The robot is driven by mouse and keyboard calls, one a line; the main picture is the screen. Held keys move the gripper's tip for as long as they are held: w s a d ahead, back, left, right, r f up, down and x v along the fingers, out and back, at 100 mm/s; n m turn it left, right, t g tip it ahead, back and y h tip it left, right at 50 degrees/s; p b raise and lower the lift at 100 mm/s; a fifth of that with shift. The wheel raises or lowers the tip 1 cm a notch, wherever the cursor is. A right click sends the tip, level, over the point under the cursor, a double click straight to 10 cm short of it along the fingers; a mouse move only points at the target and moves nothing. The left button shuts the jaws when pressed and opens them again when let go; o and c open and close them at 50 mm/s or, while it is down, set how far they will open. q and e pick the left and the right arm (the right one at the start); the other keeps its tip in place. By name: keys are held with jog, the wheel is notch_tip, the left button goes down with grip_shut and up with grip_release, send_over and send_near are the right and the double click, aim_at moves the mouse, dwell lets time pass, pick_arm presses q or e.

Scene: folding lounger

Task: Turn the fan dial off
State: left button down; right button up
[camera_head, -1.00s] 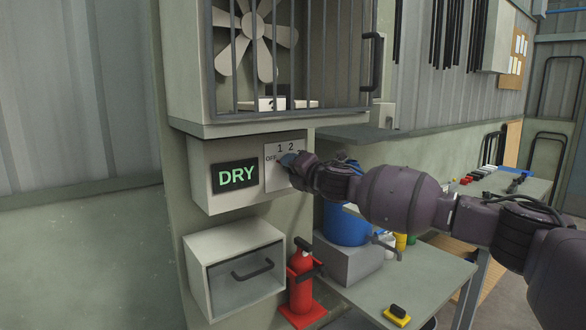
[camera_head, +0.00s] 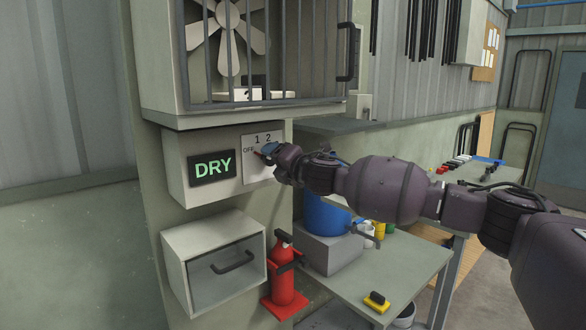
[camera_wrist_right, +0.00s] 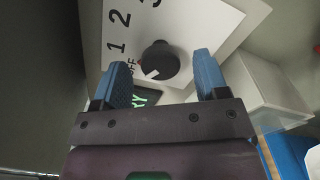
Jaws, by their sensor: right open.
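The fan dial (camera_wrist_right: 158,62) is a round black knob on a white panel marked OFF, 1, 2 and 3 in the right wrist view. Its white mark points to the lower left, on the side of the OFF label. The dial plate (camera_head: 252,174) also shows in the head view, but my gripper hides the knob there. My right gripper (camera_wrist_right: 162,72) is open, with its blue fingers on either side of the dial. In the head view the right gripper (camera_head: 268,152) is at the plate. My left gripper is not in view.
A green DRY display (camera_head: 212,166) is left of the dial plate. The barred fan cabinet (camera_head: 245,105) is above. A blue container (camera_head: 325,216) stands to the right, under my arm.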

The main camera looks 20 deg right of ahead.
jog(key=b+v, duration=0.1)
jog(key=v, duration=0.7)
jog(key=shift+s+b, duration=0.2)
jog(key=shift+b, duration=0.1)
jog(key=shift+m, duration=0.3)
